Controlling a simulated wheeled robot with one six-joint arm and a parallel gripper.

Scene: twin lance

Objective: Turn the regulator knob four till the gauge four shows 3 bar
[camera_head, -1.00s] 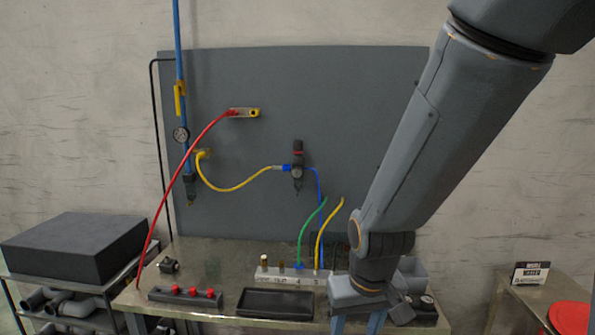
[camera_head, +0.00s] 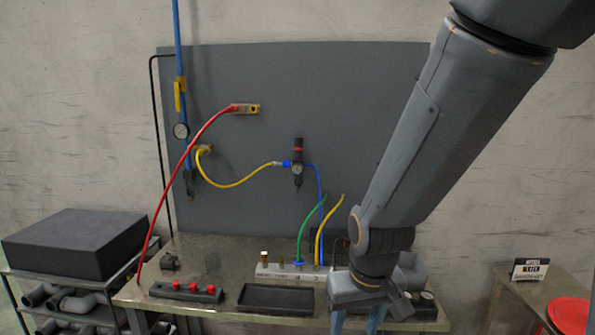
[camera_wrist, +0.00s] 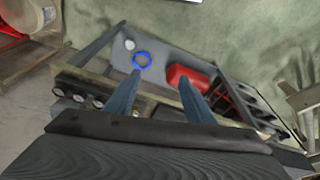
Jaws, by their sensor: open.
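My gripper (camera_head: 357,327) hangs over the right part of the bench, pointing down. Its two blue fingers are apart and empty in the wrist view (camera_wrist: 159,80). Beyond them in the wrist view are a blue ring (camera_wrist: 142,59) and a red part (camera_wrist: 190,76), neither touched as far as I can tell. A row of round dial faces (camera_wrist: 75,97) shows left of the fingers. In the head view a dark gauge unit (camera_head: 425,297) sits right of the gripper. I cannot tell which gauge or knob is number four, and no reading is legible.
A manifold block (camera_head: 275,272) with green and yellow hoses stands left of the gripper. A black tray (camera_head: 276,300) and a strip with red knobs (camera_head: 186,291) lie on the bench.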

